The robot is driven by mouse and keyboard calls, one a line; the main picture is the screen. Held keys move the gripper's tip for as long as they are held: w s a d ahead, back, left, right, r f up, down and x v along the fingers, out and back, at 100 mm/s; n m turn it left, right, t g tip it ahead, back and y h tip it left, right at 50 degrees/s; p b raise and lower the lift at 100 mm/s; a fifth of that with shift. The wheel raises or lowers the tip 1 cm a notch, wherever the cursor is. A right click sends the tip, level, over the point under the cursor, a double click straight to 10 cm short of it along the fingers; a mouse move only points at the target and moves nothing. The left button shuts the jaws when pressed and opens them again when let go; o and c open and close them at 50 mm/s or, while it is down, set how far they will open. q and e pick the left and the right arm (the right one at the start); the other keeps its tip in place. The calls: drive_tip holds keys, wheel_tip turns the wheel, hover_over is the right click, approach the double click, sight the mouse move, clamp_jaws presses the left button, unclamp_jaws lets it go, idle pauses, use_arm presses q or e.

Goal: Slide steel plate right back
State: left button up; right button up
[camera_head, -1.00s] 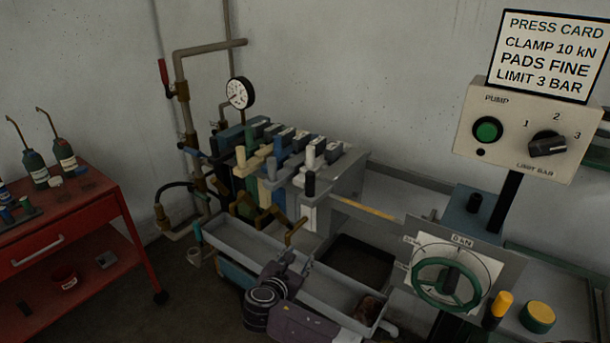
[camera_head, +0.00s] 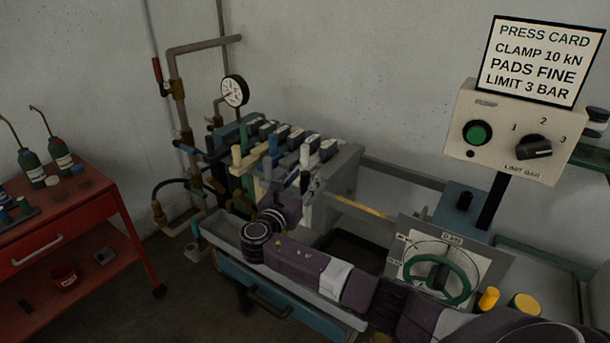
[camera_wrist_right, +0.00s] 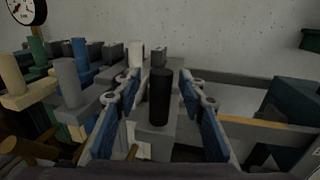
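The grey steel plate (camera_head: 335,190) stands upright at the right end of the plate pack in the head view. Its black upright handle (camera_wrist_right: 160,98) is in the middle of the right wrist view. My right gripper (camera_wrist_right: 160,88) is open, with one blue-padded finger on each side of this handle. A gap shows between the handle and each finger, so it is not clamped. In the head view my right gripper (camera_head: 307,190) is at the pack's front right and hides part of the plate. My left gripper is not in view.
Other plates with cream, grey and blue handles (camera_head: 262,160) stand left of the gripper. A yellow-marked rail (camera_head: 360,206) runs right towards the green handwheel (camera_head: 440,277). A grey trough (camera_head: 222,238) lies below. A pressure gauge (camera_head: 235,91) and pipes stand behind left.

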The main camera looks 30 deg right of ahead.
drive_tip(key=shift+w+d, duration=0.1)
drive_tip(key=shift+d, duration=0.15)
clamp_jaws()
idle(0.3)
